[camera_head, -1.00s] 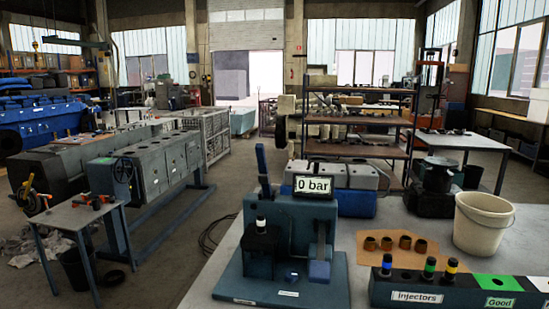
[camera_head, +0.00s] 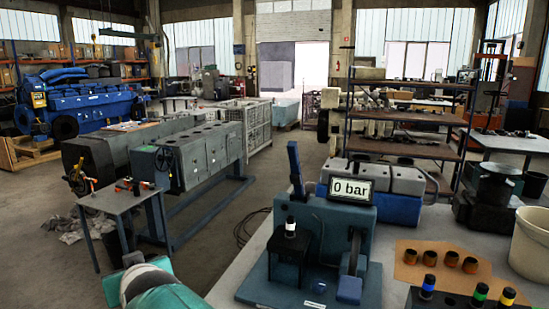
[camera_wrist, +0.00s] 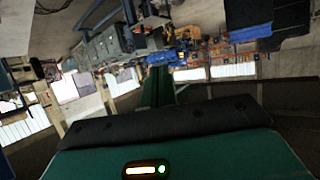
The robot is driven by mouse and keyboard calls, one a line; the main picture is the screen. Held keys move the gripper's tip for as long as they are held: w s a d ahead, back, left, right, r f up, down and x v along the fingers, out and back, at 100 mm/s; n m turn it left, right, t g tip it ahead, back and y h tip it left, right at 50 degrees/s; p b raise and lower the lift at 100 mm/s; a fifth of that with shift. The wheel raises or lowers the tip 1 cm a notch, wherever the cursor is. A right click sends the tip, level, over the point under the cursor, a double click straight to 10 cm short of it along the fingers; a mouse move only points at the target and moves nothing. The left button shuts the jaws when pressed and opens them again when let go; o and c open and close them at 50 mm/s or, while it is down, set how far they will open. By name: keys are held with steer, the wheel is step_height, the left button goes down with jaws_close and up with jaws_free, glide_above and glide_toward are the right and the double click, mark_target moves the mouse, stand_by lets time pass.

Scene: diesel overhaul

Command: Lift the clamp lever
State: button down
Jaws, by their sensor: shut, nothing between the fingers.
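The blue test stand (camera_head: 330,232) with a "0 bar" display stands on the bench in the head view. A dark blue upright lever (camera_head: 296,170) rises at its left. A second lever-like arm with a blue block (camera_head: 349,289) is at its right front. I cannot tell for certain which is the clamp lever.
Brown rings (camera_head: 450,259) lie on a tan sheet right of the stand. A dark injector rack (camera_head: 455,300) is at the front right, and a white bucket (camera_head: 530,245) at the right edge. A small table (camera_head: 118,200) stands left.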

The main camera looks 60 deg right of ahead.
steer(key=d+r+m+h, duration=0.2)
steer(key=d+r+h, duration=0.15)
steer(key=d, duration=0.55)
steer(key=m+g+h, duration=0.9)
steer(key=m+h, duration=0.1)
steer(key=h, duration=0.4)
glide_toward(290, 154)
steer(key=x, duration=0.9)
steer(key=shift+s+f, duration=0.15)
steer(key=shift+f, duration=0.05)
steer(key=shift+d, duration=0.1)
steer(key=shift+w+d+r+y, duration=0.2)
steer(key=shift+d+r+y, duration=0.25)
steer(key=shift+d+r, duration=0.15)
steer(key=w+d+r+y, duration=0.1)
steer(key=d+r+y, duration=0.1)
steer(key=d, duration=0.6)
steer(key=shift+w+d+r, duration=0.15)
steer(key=shift+d+r, duration=0.05)
steer(key=shift+d, duration=0.15)
